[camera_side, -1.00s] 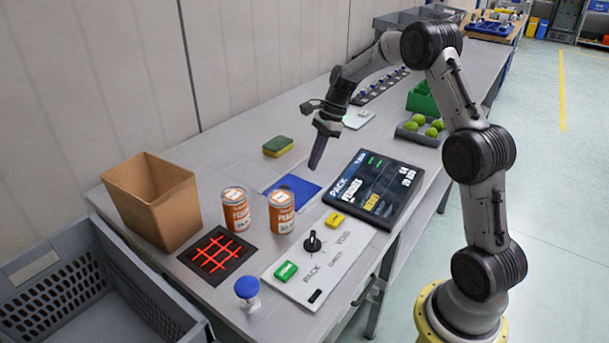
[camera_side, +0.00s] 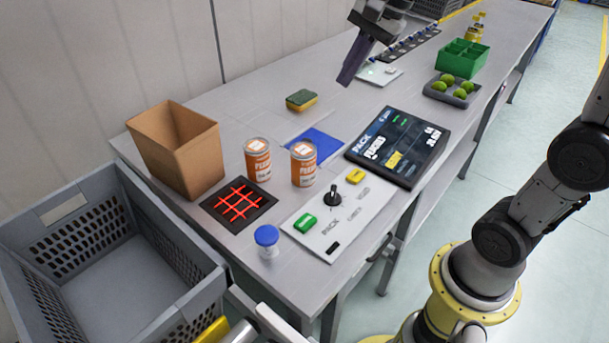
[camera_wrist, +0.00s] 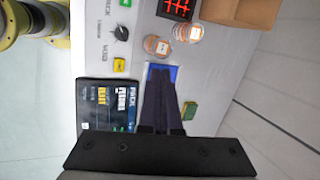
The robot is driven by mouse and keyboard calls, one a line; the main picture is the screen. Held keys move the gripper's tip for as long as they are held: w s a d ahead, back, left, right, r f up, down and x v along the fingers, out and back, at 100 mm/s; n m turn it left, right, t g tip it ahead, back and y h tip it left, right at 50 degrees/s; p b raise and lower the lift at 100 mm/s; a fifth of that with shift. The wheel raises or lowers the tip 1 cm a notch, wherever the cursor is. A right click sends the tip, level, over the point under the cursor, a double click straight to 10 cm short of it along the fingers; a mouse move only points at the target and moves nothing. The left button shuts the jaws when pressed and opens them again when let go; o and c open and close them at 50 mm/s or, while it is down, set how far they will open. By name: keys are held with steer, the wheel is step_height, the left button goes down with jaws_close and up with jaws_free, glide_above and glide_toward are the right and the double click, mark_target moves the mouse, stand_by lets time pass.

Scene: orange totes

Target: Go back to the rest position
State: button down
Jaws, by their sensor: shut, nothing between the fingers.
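My gripper (camera_side: 345,80) hangs in the air over the table, at the top of the side view, right of the green and yellow sponge (camera_side: 301,100). Its dark fingers are together and empty. In the wrist view the shut fingers (camera_wrist: 160,70) point over the blue mat (camera_wrist: 174,72), which they partly cover. The upper part of my arm is cut off by the top and right edges of the side view.
Two orange-labelled cans (camera_side: 257,160) stand near a cardboard box (camera_side: 178,150) and a red-lined grid (camera_side: 238,203). A tilted screen (camera_side: 398,147), a control panel (camera_side: 335,215) and a blue-capped jar (camera_side: 267,240) are on the table. A grey crate (camera_side: 95,225) stands at left.

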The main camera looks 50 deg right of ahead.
steer(key=s+a+f+n+t+h, duration=0.15)
steer(key=s+a+n, duration=0.25)
steer(key=s+n, duration=0.65)
steer(key=s+d+f+n, duration=0.1)
steer(key=s+f+n, duration=0.5)
steer(key=s, duration=0.1)
steer(key=shift+s+d, duration=0.2)
steer(key=shift+s, duration=0.1)
